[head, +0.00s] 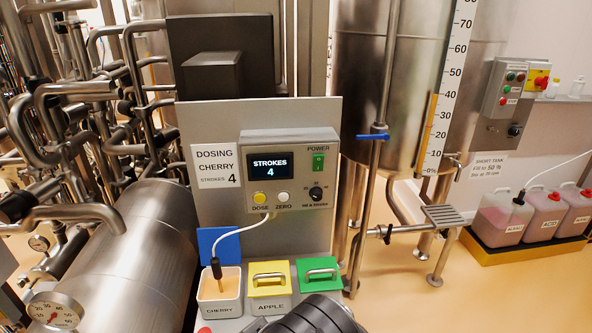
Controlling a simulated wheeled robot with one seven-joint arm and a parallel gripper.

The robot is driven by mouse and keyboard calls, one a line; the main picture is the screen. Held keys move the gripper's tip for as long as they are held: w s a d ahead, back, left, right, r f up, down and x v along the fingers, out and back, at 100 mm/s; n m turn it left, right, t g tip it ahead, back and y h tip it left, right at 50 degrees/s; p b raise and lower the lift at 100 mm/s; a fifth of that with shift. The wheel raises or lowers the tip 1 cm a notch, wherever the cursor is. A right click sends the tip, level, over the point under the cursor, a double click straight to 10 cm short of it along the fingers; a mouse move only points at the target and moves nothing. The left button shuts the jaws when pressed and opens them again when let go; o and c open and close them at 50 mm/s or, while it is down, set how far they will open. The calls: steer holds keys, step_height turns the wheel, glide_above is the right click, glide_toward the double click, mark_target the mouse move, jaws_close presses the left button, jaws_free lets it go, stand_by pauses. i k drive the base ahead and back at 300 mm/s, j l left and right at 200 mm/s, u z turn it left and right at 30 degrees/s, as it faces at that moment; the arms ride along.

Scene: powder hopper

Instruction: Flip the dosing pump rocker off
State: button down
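The dosing pump box (288,171) is grey and stands on an upright grey panel. Its power rocker (318,161) is a small green switch under the word POWER, at the box's upper right. It shows green with a small pale mark; its tilt is too small to tell. The lit display (270,166) reads STROKES 4. Below are a yellow DOSE button (260,198), a white ZERO button (284,198) and a black knob (316,193). A dark rounded part of my arm shows at the bottom edge, below and apart from the box. My gripper's fingertips are not seen.
An open white CHERRY bin (220,298) holds a probe on a pale cable. Yellow-lidded (269,279) and green-lidded (318,275) bins stand beside it. A vertical pipe with a blue valve handle (372,137) is right of the panel. Space before the rocker looks clear.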

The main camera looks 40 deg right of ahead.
mark_target(317, 159)
steer(key=z, duration=1)
